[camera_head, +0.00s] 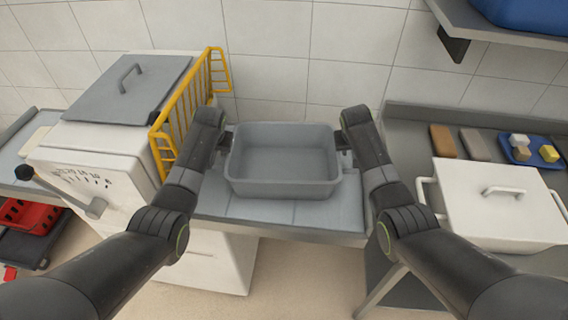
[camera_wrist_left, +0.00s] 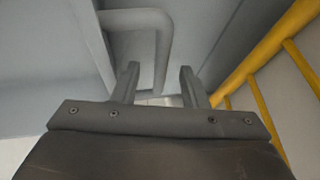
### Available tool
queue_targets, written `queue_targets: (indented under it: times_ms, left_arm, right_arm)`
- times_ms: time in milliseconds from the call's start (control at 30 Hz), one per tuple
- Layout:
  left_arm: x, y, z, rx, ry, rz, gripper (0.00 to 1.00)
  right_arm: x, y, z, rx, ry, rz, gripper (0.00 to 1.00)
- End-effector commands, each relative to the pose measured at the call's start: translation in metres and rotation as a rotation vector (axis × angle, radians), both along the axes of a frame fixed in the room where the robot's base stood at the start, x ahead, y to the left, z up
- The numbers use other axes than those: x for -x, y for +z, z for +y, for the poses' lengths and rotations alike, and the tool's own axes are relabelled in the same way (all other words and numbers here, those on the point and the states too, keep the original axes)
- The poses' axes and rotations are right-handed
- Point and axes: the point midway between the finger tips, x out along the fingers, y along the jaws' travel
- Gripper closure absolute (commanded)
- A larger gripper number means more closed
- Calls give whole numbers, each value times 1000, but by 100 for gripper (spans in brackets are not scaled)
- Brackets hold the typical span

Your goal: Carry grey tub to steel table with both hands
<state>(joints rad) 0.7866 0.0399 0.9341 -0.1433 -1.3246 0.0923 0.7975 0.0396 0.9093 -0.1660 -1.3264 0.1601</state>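The grey tub (camera_head: 284,187) is open, looks empty and sits upright on a grey worktop (camera_head: 278,213) in the middle of the head view. My left gripper (camera_head: 229,143) is at the tub's left side, partly hidden by its own arm. In the left wrist view its two fingers (camera_wrist_left: 158,88) are apart, with a bent grey handle bar (camera_wrist_left: 162,45) reaching down between them; contact cannot be told. My right gripper (camera_head: 343,147) is at the tub's right side, its fingers too hidden to read. A grey, steel-looking table (camera_head: 410,145) stands on the right.
A white machine (camera_head: 100,150) with a yellow rack (camera_head: 180,115) stands close on the left. A shelf (camera_head: 500,22) overhangs at upper right.

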Motion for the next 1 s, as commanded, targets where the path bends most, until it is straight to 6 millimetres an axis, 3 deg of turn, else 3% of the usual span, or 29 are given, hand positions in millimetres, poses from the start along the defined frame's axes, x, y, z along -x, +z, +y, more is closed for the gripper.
queue_targets:
  times_ms: [367, 833, 1000]
  left_arm:
    - [-12, -27, 5, 0, 0, 2, 60]
    - [-13, -31, 6, 0, 1, 0, 60]
    - [-13, -31, 6, 0, 0, 0, 80]
  right_arm:
    - [-11, -27, -6, 1, 0, 2, 60]
    - [-13, -31, -7, 0, 0, 0, 60]
    - [-13, -31, -7, 0, 0, 1, 80]
